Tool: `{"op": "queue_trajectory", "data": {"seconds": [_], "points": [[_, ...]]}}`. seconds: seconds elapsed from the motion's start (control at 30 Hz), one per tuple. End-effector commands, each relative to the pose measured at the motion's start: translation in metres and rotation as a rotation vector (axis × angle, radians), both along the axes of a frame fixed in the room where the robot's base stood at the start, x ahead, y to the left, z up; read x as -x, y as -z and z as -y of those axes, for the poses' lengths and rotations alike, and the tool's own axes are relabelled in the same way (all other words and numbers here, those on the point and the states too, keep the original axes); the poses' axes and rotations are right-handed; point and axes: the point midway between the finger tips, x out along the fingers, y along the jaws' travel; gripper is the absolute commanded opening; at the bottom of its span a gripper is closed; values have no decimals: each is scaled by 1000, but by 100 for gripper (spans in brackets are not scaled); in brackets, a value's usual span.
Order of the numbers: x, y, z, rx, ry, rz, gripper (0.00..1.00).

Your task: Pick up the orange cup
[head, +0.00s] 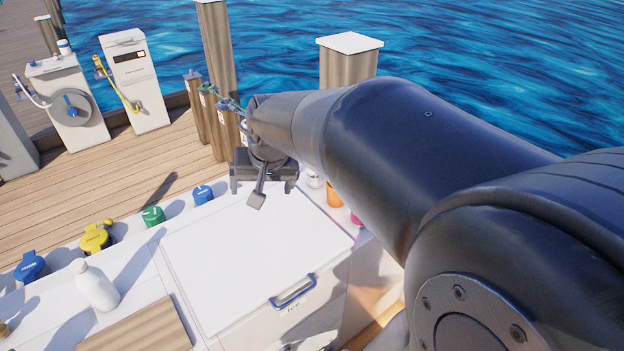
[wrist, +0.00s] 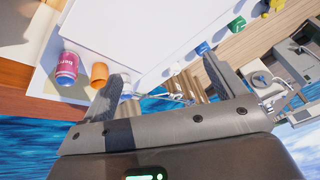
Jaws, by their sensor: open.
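The orange cup (wrist: 99,75) is in the wrist view at the left, between a pink can and a small white item. In the head view the orange cup (head: 333,197) is partly hidden behind my arm, just past the white box's right edge. My gripper (head: 262,186) is above the far edge of the white box, left of the cup. In the wrist view my gripper (wrist: 162,68) is open, with its two fingers wide apart. The cup appears just outside the left finger, and nothing is held.
The pink can (wrist: 66,68) and white item (wrist: 125,84) stand close beside the cup. The white box (head: 250,250) has a clear flat lid. A white bottle (head: 96,286) and coloured caps (head: 96,238) are at the left. Wooden posts (head: 348,62) and water lie beyond.

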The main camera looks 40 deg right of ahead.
Motion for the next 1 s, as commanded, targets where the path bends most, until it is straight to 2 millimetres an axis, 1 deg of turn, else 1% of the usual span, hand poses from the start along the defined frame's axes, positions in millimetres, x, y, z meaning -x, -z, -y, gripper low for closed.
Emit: {"op": "queue_trajectory", "data": {"seconds": [0.03, 0.1, 0.17, 0.3, 0.47, 0.5, 0.7, 0.83, 0.9, 1.0], "points": [[-12, 8, 15, -7, 47, -14, 89], [-27, 18, 35, -15, 112, -26, 89], [-38, 27, 53, -17, 168, -35, 89], [-62, 51, 98, -14, 295, -57, 89], [-81, 82, 151, 9, 439, -80, 89], [-85, 90, 165, 18, 473, -84, 89], [-95, 129, 230, 74, 626, -106, 89], [-97, 146, 259, 106, 690, -112, 89], [-97, 151, 268, 119, 711, -113, 89], [-97, 157, 277, 129, 726, -114, 89]]}}
